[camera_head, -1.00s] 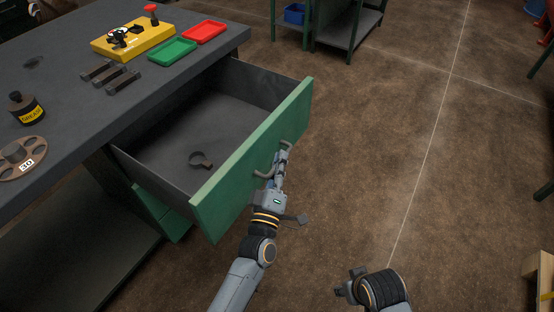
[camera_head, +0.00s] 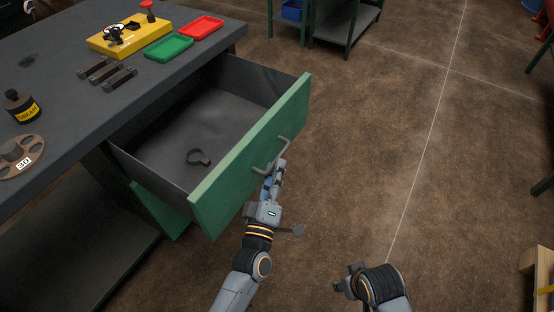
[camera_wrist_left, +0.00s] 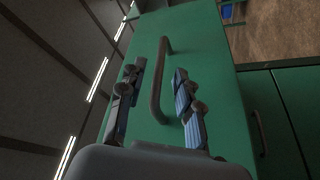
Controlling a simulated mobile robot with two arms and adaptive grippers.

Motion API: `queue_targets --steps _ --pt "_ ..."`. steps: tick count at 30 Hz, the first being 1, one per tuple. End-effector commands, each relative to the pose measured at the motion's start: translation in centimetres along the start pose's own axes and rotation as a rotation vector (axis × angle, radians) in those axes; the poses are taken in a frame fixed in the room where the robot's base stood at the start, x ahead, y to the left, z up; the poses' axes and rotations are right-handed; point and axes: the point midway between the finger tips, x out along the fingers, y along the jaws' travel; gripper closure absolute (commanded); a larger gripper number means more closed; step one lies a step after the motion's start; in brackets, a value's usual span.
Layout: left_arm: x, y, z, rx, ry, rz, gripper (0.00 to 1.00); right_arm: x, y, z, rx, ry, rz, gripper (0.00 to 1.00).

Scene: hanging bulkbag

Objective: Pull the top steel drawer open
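The top steel drawer stands far out of the bench, its green front (camera_head: 245,165) facing my arms. Its grey bar handle (camera_head: 272,158) is on that front and also shows in the left wrist view (camera_wrist_left: 158,85). My left gripper (camera_head: 273,176) is just in front of and below the handle. In the left wrist view its fingers (camera_wrist_left: 157,72) are spread, with the handle between them in the picture and not clamped. My right gripper (camera_head: 347,281) is low at the bottom, away from the drawer; its finger opening is unclear.
A dark ring clamp (camera_head: 199,158) lies inside the drawer. A lower drawer's handle shows in the wrist view (camera_wrist_left: 259,133).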

Motion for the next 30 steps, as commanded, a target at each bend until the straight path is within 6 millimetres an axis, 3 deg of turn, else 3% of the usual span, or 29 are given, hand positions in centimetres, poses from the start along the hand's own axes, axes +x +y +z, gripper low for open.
queue_targets --steps 6,12,30 --pt "-5.0 -0.1 0.1 0.0 -0.003 -0.002 0.66 0.0 0.0 0.0 0.0 0.0 0.001 0.6" --pt "-7.7 -0.1 0.0 0.0 -0.001 -0.001 0.66 0.0 0.0 0.0 0.0 0.0 0.001 0.6" --pt "-8.4 0.0 0.0 -0.001 0.0 0.0 0.66 0.0 0.0 0.0 0.001 0.0 0.001 0.6"
